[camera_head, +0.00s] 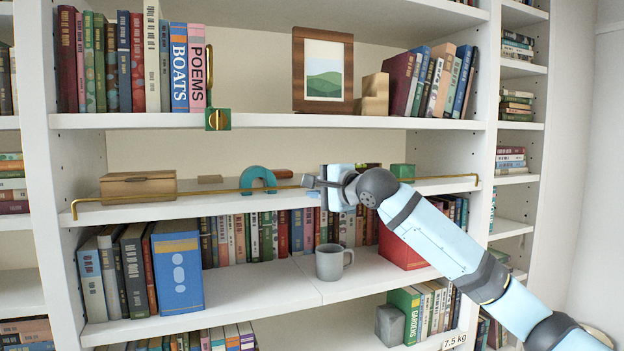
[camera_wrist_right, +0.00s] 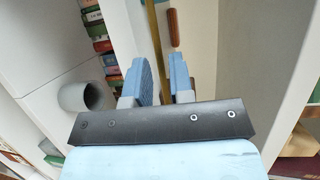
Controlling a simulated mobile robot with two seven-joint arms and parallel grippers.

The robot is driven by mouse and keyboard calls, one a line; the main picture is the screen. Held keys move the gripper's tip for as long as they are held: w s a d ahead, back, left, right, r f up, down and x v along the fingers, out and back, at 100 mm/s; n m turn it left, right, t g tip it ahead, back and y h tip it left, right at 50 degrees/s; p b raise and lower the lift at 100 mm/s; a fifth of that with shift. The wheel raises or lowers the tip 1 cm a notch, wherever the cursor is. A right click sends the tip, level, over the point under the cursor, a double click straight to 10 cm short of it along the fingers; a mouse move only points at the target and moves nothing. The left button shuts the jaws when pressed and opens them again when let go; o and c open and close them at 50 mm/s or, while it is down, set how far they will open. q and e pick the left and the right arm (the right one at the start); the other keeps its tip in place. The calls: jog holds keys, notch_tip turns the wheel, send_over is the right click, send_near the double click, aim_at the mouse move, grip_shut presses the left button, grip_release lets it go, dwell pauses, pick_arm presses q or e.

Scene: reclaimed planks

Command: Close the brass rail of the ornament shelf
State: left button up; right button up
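The thin brass rail (camera_head: 215,192) runs across the front of the ornament shelf (camera_head: 150,213), with a bent end at each side. My right gripper (camera_head: 308,183) reaches in from the right to about the rail's middle. In the right wrist view the rail (camera_wrist_right: 154,30) runs down into the gap between the blue fingers (camera_wrist_right: 163,80). The fingers stand apart, with a gap beside the rail; whether either touches it I cannot tell. My left gripper is out of view.
On the ornament shelf are a wooden box (camera_head: 138,187), a teal arch (camera_head: 258,180) and a green block (camera_head: 403,171). A brass catch on a green plate (camera_head: 217,119) sits on the shelf edge above. A grey mug (camera_head: 331,262) stands below.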

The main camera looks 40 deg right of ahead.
jog(key=shift+w+f, duration=0.1)
jog(key=shift+w, duration=0.5)
jog(key=shift+a, duration=0.1)
grip_shut()
jog(key=shift+f+b, duration=0.2)
jog(key=shift+b, duration=0.2)
